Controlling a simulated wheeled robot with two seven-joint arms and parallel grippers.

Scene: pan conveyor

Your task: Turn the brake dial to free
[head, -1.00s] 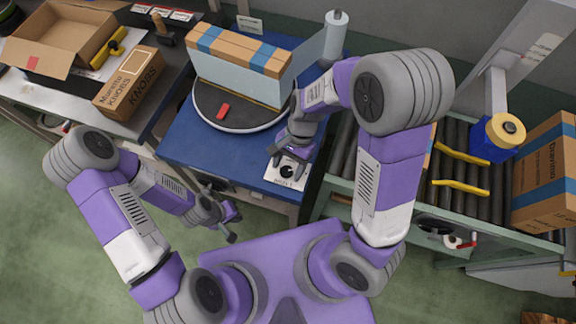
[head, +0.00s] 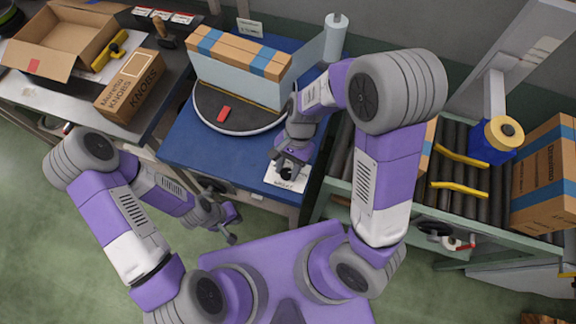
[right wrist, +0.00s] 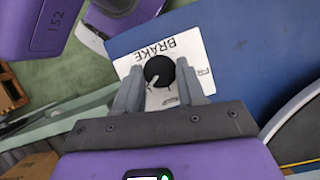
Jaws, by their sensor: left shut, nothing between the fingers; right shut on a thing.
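The black brake dial (right wrist: 159,71) sits on a white plate (right wrist: 190,48) lettered BRAKE, at the front right corner of the blue table. My right gripper (right wrist: 157,79) is shut on the dial, one finger at each side. The dial's pale pointer mark shows toward the lower left in the right wrist view. Small lettering at the plate's right and lower edges is hard to read. In the head view, my right gripper (head: 291,165) covers most of the dial. My left gripper (head: 230,223) is shut and empty, low in front of the blue table.
A round turntable (head: 240,127) with a red mark bears a long taped carton (head: 238,52) on the blue table (head: 190,140). A roller conveyor (head: 455,205) with yellow guides (head: 460,188) and a large carton (head: 548,165) lies at right. A bench with boxes stands at left.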

